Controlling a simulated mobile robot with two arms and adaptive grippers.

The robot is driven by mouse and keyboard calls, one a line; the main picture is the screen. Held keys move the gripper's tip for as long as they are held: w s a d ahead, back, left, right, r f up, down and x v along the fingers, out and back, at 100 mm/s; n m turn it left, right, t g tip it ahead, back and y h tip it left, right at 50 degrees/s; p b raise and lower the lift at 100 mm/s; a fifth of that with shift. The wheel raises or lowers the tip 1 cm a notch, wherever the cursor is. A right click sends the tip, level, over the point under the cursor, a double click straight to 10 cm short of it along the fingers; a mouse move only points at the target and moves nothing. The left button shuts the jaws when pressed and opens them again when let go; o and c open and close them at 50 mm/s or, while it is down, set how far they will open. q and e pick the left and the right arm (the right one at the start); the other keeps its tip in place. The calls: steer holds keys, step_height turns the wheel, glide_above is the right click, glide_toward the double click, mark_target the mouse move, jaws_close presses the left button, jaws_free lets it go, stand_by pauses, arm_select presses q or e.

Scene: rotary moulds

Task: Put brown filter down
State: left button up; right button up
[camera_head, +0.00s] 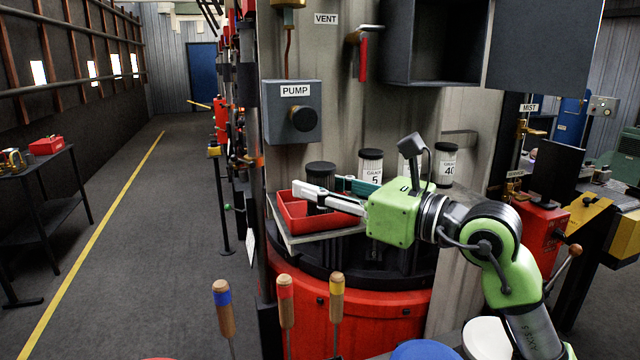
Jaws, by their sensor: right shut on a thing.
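The brown filter (320,175), a dark ribbed cylinder, stands upright at the red tray (291,211). My right gripper (320,187) reaches in from the right and is shut on this filter, with a pale finger in front and a teal one behind. The filter's lower part is hidden by the front finger and the tray wall, so I cannot tell whether it touches the tray floor. My left gripper is not in view.
Black-and-white filters, one marked 5 (371,166) and one marked 40 (446,166), stand behind my gripper. The PUMP box (291,112) is above the tray. Several wooden-handled tools (286,300) stand in front. An open dark cabinet (437,45) is above.

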steer(key=shift+f, duration=0.2)
steer(key=o, duration=1.1)
